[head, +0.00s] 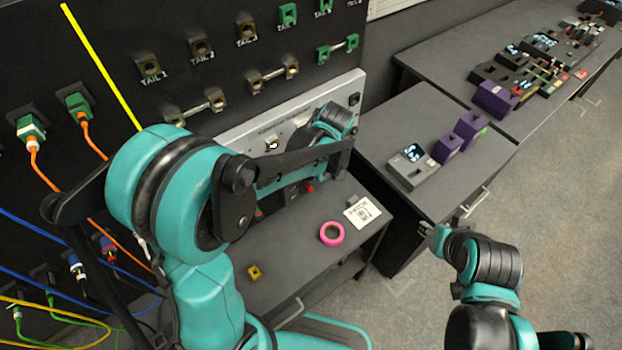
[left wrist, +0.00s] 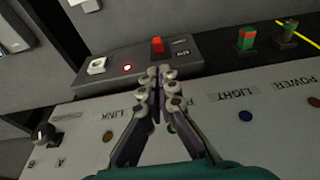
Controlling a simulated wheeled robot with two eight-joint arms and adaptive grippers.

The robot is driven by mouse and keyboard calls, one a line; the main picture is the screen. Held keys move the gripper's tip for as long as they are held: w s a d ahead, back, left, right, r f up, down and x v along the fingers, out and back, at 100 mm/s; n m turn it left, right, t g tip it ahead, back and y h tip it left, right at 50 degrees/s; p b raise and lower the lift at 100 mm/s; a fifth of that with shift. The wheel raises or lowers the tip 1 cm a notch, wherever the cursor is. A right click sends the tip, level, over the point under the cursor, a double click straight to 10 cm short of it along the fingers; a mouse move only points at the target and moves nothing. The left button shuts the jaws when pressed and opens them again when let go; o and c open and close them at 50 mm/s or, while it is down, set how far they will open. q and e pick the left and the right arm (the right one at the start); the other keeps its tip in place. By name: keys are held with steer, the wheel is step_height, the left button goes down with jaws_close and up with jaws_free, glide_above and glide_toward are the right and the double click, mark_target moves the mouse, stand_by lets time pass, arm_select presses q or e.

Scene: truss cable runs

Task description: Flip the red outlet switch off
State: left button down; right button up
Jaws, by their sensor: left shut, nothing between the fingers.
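The red switch (left wrist: 157,45) stands up from a grey outlet box (left wrist: 190,62) in the left wrist view. A lit red lamp (left wrist: 127,68) and a white square piece (left wrist: 97,65) are on the same box. My left gripper (left wrist: 160,75) is shut and empty, its tips just in front of the switch in the picture. I cannot tell if they touch. In the head view a small red piece (head: 308,187), apparently the switch, shows below my left forearm; the left gripper is mostly hidden there. My right gripper (head: 430,238) is right of the bench, away from the box.
A pale panel (left wrist: 200,115) with LINK, LIGHT and POWER labels and a knob (left wrist: 44,135) lies close to my left fingers. Cables hang at the left.

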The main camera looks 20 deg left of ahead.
mark_target(307, 186)
arm_select(q)
steer(key=b+x, duration=0.2)
steer(key=x, duration=0.8)
steer(key=shift+w, duration=0.1)
